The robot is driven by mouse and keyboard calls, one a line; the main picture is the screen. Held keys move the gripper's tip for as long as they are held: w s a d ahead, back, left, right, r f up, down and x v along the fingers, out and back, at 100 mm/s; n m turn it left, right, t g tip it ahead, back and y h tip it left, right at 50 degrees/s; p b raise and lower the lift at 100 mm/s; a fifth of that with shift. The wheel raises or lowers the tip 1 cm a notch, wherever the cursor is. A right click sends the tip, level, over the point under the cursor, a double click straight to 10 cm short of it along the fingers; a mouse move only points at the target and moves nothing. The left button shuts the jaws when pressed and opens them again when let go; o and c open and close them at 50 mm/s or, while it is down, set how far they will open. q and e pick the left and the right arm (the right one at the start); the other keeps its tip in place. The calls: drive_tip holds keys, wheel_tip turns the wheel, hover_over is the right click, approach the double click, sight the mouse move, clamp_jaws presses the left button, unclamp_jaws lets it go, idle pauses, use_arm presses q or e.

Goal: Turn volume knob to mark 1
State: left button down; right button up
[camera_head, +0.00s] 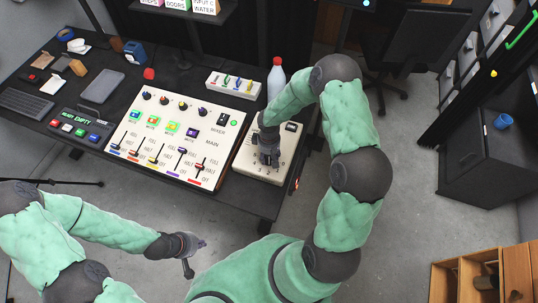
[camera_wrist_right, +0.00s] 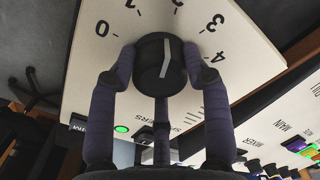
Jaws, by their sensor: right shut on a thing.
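The black volume knob (camera_wrist_right: 158,64) stands on a cream speaker box (camera_head: 262,174), with marks 0 to 4 around it. A pale line crosses the knob's face; in the right wrist view its upper end points towards the gap between 1 and 2, nearer 2. I cannot tell for sure which end is the indicator. My right gripper (camera_wrist_right: 160,68) is shut on the knob, with fingers at its left and right sides and another finger behind. In the head view my right gripper (camera_head: 268,155) hides the knob. My left gripper (camera_head: 194,257) is open and empty above the floor.
A mixer panel (camera_head: 220,140) with sliders and small knobs lies left of the speaker box. A white box with coloured switches (camera_head: 233,85) and a red-capped bottle (camera_head: 276,78) stand behind. A keyboard (camera_head: 25,103) is at the far left. Open floor lies in front.

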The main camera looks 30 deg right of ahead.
drive_tip(key=n, duration=0.3)
drive_tip(key=shift+n+p, duration=0.35)
drive_tip(key=shift+n, duration=1.35)
drive_tip(key=o, duration=1.2)
drive_tip(key=shift+c, duration=0.2)
wheel_tip(320, 180, up, 12)
